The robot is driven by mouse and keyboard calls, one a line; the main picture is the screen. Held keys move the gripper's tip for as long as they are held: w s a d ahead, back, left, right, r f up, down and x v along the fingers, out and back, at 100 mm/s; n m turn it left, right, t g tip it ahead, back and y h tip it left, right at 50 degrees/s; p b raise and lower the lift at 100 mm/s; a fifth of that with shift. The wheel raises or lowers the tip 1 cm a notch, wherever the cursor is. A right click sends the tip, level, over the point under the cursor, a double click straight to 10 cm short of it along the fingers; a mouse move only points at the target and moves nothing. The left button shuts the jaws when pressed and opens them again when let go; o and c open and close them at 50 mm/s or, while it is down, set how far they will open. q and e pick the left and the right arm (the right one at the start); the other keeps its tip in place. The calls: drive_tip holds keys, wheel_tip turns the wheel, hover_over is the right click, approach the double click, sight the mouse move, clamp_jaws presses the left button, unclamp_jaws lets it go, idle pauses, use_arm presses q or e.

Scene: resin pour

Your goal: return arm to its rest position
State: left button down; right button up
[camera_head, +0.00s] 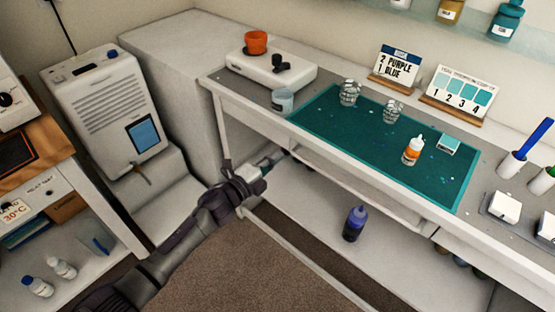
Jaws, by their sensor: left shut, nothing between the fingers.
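My left arm reaches in from the lower left of the head view. Its gripper (272,160) is shut and empty, in front of the bench's front edge, below the tabletop's left part. No object is held in it. My right gripper does not show. On the bench (240,100) lies a green mat (335,118). Two patterned clear cups (350,93) and an orange-and-white bottle (413,151) stand on the mat. A grey cup (282,101) stands at the mat's left end.
A dark purple bottle (355,223) stands on the lower shelf. A white machine (108,110) stands at left. The carpeted floor (235,265) before the bench is clear.

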use_arm(q)
drive_tip(key=a+v, duration=0.1)
drive_tip(key=v, duration=0.7)
drive_tip(key=s+a+f+n+g+y, duration=0.1)
drive_tip(key=a+f+n+y, duration=0.25)
drive_tip(key=f, duration=0.45)
drive_tip(key=s+a+f+n+y, duration=0.25)
drive_tip(key=f+n, duration=0.25)
drive_tip(key=f, duration=0.4)
drive_tip(key=s+a+f+n+g+y+p, duration=0.1)
drive_tip(key=s+a+f+n+g+y, duration=0.15)
drive_tip(key=s+f, duration=0.35)
drive_tip(key=s+a+f+n+g+y+p, duration=0.1)
drive_tip(key=s+a+f+n, duration=0.25)
drive_tip(key=f, duration=0.55)
drive_tip(key=s+f+n+g, duration=0.2)
drive_tip(key=s+f+g, duration=0.1)
drive_tip(key=s, duration=0.8)
drive_tip(key=s+f+n+g+y, duration=0.1)
drive_tip(key=s+f+n+g, duration=0.2)
drive_tip(key=s, duration=0.9)
drive_tip(key=s+f+n+g+p, duration=0.1)
drive_tip(key=s+f+n+g, duration=0.2)
drive_tip(key=s+f, duration=0.5)
drive_tip(key=s, duration=0.3)
drive_tip(key=shift+s+a, duration=0.2)
drive_tip(key=shift+a, duration=0.2)
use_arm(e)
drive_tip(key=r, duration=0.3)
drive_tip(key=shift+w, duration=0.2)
